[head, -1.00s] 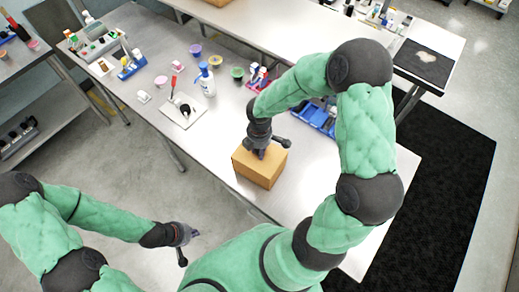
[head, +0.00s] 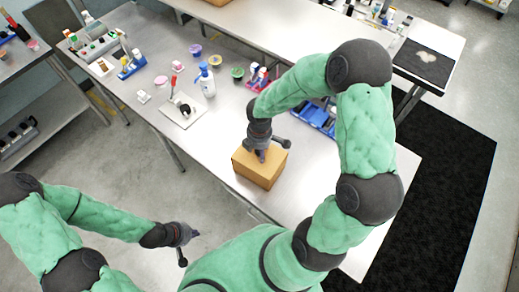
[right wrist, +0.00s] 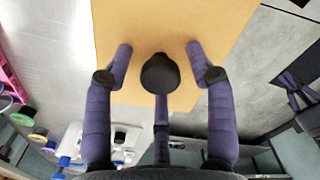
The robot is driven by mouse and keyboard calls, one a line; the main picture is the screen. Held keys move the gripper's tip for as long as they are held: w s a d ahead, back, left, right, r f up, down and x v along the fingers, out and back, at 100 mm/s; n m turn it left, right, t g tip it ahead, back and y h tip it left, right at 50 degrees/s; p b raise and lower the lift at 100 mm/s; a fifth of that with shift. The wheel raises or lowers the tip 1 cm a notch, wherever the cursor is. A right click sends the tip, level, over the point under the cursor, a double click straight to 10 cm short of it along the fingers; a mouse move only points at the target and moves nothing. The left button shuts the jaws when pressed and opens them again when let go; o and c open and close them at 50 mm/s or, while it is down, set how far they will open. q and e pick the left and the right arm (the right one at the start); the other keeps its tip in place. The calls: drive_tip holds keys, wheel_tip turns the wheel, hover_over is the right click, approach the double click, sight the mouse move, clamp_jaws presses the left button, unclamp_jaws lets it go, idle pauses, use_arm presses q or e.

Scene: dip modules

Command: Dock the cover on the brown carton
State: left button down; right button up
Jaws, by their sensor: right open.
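The brown carton (head: 256,176) stands on the near edge of the steel table. A flat tan cover (right wrist: 205,20) lies on top of it, with a round black knob (right wrist: 160,76) in its middle. I cannot tell from these views whether the cover sits fully flush. My right gripper (head: 262,156) is over the carton top. In the right wrist view its purple fingers are spread around the knob, apart from it. The gripper hides the knob in the head view. My left gripper (head: 189,247) is open and empty, off the table at the lower left.
On the table (head: 225,118) behind the carton are a white board (head: 183,110) with a black item, a spray bottle (head: 207,82), several coloured tubs and a blue tray (head: 318,120).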

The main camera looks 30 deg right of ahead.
wheel_tip(320, 180, up, 12)
drive_tip(key=shift+r+p, duration=0.2)
drive_tip(key=shift+p, duration=0.1)
idle(0.7)
